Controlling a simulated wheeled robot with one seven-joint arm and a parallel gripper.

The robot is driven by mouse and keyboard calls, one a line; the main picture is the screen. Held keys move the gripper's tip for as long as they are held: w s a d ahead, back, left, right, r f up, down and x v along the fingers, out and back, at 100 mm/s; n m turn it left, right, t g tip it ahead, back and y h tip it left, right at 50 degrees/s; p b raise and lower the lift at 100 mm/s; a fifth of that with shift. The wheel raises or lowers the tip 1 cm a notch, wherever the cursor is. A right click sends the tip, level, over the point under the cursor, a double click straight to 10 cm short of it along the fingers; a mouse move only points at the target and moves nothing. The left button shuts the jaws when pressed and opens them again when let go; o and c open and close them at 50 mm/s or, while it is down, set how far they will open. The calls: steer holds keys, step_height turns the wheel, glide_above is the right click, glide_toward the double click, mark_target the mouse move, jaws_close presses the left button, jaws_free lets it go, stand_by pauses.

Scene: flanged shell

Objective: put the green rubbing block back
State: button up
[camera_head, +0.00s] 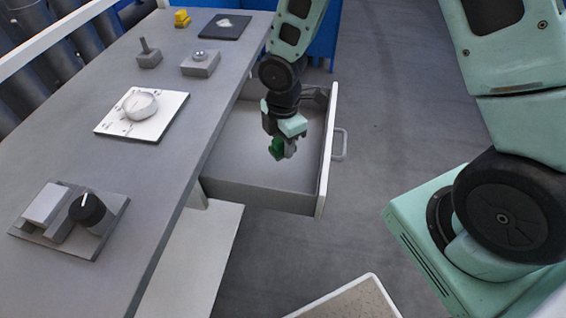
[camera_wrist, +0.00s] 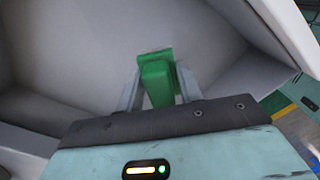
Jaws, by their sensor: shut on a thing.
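The green rubbing block (camera_head: 276,148) is between the fingers of my gripper (camera_head: 283,151), over the open drawer (camera_head: 262,196). In the wrist view, the green block (camera_wrist: 157,80) sits between the two fingers of my gripper (camera_wrist: 160,88), which are shut on it. The drawer's grey interior (camera_wrist: 95,50) lies beyond the block. I cannot tell whether the block touches the drawer floor.
The grey bench (camera_head: 165,175) runs along the left. It carries a white plate with a round knob (camera_head: 140,104), a panel with a black dial (camera_head: 88,210), a yellow item (camera_head: 182,18) and a dark mat (camera_head: 225,27). The drawer's handle (camera_head: 340,145) faces right.

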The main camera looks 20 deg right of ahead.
mark_target(283, 167)
steer(key=shift+f, duration=3.05)
steer(key=shift+f+b, duration=0.1)
steer(key=shift+b, duration=0.2)
steer(key=o, duration=1)
steer(key=shift+o, duration=0.2)
step_height(283, 167, up, 12)
steer(key=shift+r+p, duration=0.1)
steer(key=shift+p, duration=0.65)
steer(key=s+a+r+m, duration=0.3)
steer(key=s+r+m, duration=0.3)
steer(key=s, duration=0.4)
steer(key=s+a+r+m, duration=0.3)
steer(key=s+r+m, duration=0.3)
steer(key=s, duration=0.4)
steer(key=shift+r+y, duration=0.3)
steer(key=shift+r, duration=0.4)
